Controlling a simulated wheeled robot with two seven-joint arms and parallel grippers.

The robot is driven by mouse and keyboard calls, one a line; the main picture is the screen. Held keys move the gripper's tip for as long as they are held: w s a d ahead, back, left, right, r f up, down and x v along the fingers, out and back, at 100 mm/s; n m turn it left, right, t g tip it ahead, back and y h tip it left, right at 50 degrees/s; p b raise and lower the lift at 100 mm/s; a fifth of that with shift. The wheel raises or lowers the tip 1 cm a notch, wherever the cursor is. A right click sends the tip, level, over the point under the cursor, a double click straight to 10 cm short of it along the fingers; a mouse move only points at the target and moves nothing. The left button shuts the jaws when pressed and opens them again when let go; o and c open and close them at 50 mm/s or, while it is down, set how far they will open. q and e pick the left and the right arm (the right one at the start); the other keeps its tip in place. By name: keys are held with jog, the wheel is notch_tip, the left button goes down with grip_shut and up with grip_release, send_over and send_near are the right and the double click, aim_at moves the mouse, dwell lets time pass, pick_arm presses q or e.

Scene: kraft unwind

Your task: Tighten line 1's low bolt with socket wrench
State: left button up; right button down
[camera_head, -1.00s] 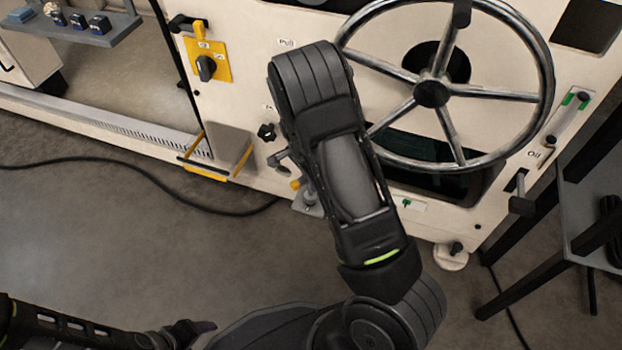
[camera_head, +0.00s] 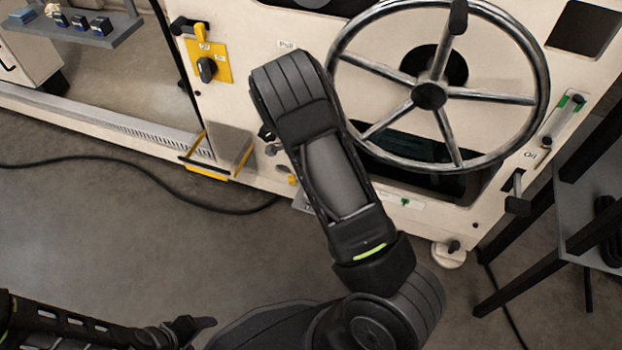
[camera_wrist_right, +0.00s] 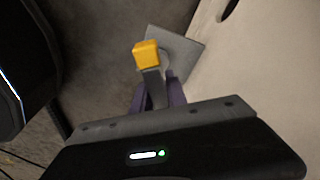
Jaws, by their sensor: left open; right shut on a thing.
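My right gripper (camera_wrist_right: 158,92) is shut on a grey bar with a yellow block at its end, which looks like the socket wrench (camera_wrist_right: 147,55). The yellow end stands over or in front of a grey plate (camera_wrist_right: 184,50) beside the pale machine wall. I cannot tell whether it touches a bolt there. In the head view my right forearm hides most of this place; a small yellow piece (camera_head: 292,181) shows at its left edge, low on the machine. The low bolt itself is not clearly visible. My left gripper (camera_head: 205,326) is open and empty at the lower left.
The large handwheel (camera_head: 429,96) is close to the right of my right arm. A yellow-edged bracket (camera_head: 222,152) juts out to the left. A black cable (camera_head: 150,178) lies on the floor. A dark-framed table (camera_head: 585,215) stands at the right.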

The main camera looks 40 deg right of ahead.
jog(key=shift+m+p, duration=0.3)
jog(key=shift+m, duration=0.8)
jog(key=shift+m+p, duration=0.45)
jog(key=shift+m, duration=0.75)
jog(key=shift+g, duration=0.3)
